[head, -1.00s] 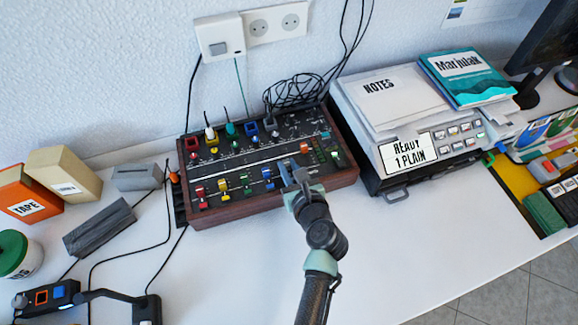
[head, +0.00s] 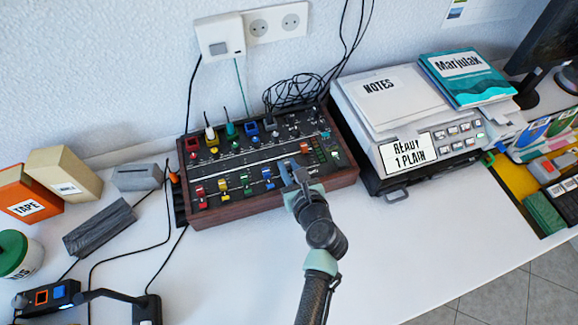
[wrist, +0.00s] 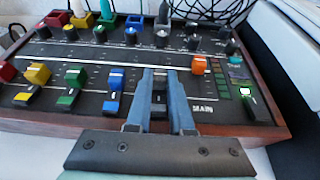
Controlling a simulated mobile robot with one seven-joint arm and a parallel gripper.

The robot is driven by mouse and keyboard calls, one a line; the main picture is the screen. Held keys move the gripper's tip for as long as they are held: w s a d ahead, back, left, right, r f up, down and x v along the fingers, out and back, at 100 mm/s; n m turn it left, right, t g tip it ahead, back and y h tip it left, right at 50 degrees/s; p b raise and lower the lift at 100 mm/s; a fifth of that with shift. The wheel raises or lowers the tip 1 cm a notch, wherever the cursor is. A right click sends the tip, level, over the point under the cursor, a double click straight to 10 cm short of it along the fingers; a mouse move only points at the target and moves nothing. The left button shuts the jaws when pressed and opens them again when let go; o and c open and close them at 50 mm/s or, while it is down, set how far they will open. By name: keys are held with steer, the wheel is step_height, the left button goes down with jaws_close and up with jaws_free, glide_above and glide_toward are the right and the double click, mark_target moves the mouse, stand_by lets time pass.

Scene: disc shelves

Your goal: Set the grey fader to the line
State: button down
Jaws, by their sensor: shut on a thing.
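The mixer (head: 230,208) is a wood-sided box with a dark panel. Its lower row has red, yellow, green and blue faders. The grey fader (wrist: 159,84) stands right of the blue fader (wrist: 115,84), between my fingers in the wrist view, and is mostly hidden by them. My gripper (head: 294,173) is shut on it, and its tips also show in the wrist view (wrist: 160,72). A pale line (head: 240,162) runs across the panel above the faders on the left. Near the grey fader my fingers hide how the cap stands against it.
An orange fader (wrist: 198,65) stands just right of my fingers. Knobs and coloured plugs line the mixer's back. A printer (head: 408,160) with papers and a book stands to the right. Cables and boxes lie to the left. The front table (head: 230,270) is clear.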

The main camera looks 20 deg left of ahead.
mark_target(284, 157)
steer(key=w+a, duration=0.2)
steer(key=shift+w, duration=0.4)
steer(key=c, duration=0.8)
jaws_free()
steer(key=shift+s+d, duration=0.1)
steer(key=p+v, duration=0.2)
steer(key=v, duration=1.1)
